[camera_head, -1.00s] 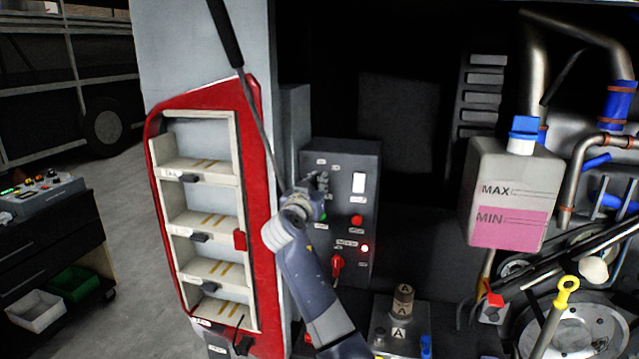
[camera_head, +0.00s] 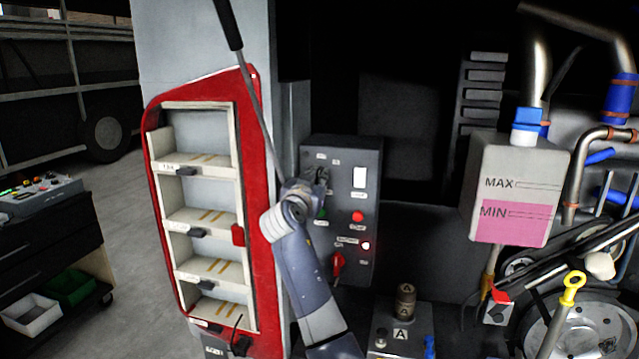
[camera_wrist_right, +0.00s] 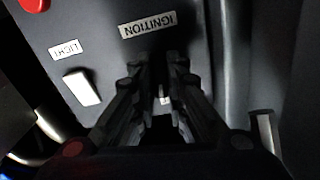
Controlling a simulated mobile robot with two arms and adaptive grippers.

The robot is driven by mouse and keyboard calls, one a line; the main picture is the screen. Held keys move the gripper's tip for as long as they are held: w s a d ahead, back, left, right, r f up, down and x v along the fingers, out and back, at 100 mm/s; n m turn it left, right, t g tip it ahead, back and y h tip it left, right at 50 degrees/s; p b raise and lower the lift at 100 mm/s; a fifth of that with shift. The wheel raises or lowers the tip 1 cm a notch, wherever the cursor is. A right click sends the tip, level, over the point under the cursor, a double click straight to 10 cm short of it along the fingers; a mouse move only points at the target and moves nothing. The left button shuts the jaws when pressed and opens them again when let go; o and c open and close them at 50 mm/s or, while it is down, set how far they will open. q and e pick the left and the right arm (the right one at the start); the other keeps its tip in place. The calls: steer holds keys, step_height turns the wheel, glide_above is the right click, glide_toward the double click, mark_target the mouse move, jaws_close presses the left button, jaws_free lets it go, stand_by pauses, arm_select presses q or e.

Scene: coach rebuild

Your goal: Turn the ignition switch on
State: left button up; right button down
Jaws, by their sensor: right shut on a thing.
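The dark control box (camera_head: 345,150) stands in the middle of the head view, on the right of the pale post. My right gripper (camera_head: 320,180) is at the upper left of its face and hides most of the ignition switch there. In the right wrist view the fingers of my right gripper (camera_wrist_right: 160,75) are closed in below the IGNITION label (camera_wrist_right: 147,25). A small pale tip of the ignition switch (camera_wrist_right: 165,97) shows between them. How far the switch is turned cannot be seen. My left gripper is not in view.
On the box are a white light switch (camera_head: 359,177), a red button (camera_head: 357,216), a lit red lamp (camera_head: 366,245) and a red battery knob (camera_head: 337,265). A red-framed shelf unit (camera_head: 257,150) stands close on the left. A coolant tank (camera_head: 515,190) is on the right.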

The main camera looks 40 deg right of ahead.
steer(key=shift+m+b, duration=1.7)
steer(key=shift+b, duration=1.3)
steer(key=shift+m, duration=0.3)
